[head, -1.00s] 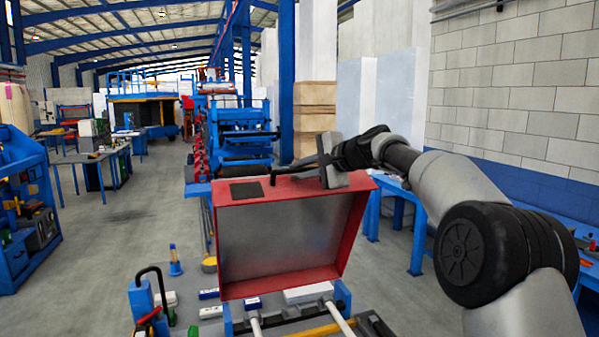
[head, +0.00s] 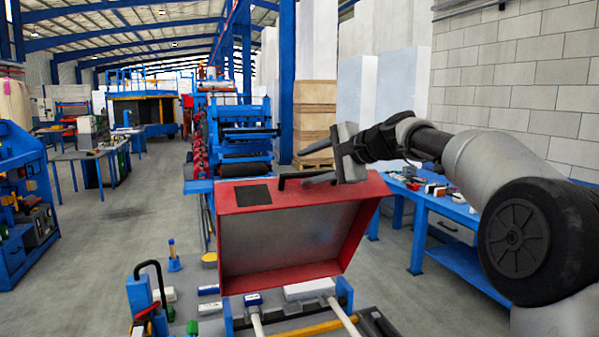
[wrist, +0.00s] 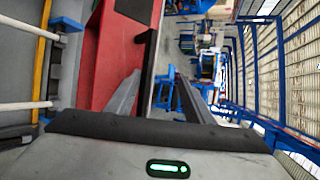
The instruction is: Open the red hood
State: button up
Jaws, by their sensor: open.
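The red hood (head: 350,195) stands raised and tilted, its grey inner face (head: 275,240) toward the head camera. In the wrist view, the hood's red surface (wrist: 112,65) is at upper left. A black bar handle (head: 290,182) is on the hood's upper side; it also shows in the wrist view (wrist: 149,65). My gripper (head: 305,181) is at the hood's top edge beside the handle. In the wrist view, my gripper's fingers (wrist: 158,80) are apart, one on each side of the handle's line. Whether they touch it is unclear.
Below the hood is a machine bed with pale rods (head: 340,312) and a yellow bar (head: 308,328). A blue workbench (head: 445,207) with small items stands right, behind my arm. A blue rack (head: 25,200) is at left. The floor left of the machine is clear.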

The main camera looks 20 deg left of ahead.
jog(key=shift+t, duration=0.6)
jog(key=s+d+r, duration=0.1)
jog(key=d+r, duration=0.1)
jog(key=d, duration=0.1)
jog(key=s+d+r, duration=0.1)
jog(key=d+r, duration=0.1)
jog(key=d, duration=0.1)
jog(key=s+d+r+b, duration=0.1)
jog(key=d, duration=0.2)
jog(key=shift+s+d+r, duration=0.25)
jog(key=shift+r, duration=0.15)
jog(key=v, duration=0.2)
jog(key=shift+s+d+r+b, duration=0.1)
jog(key=shift+s+b, duration=0.2)
jog(key=shift+b, duration=0.05)
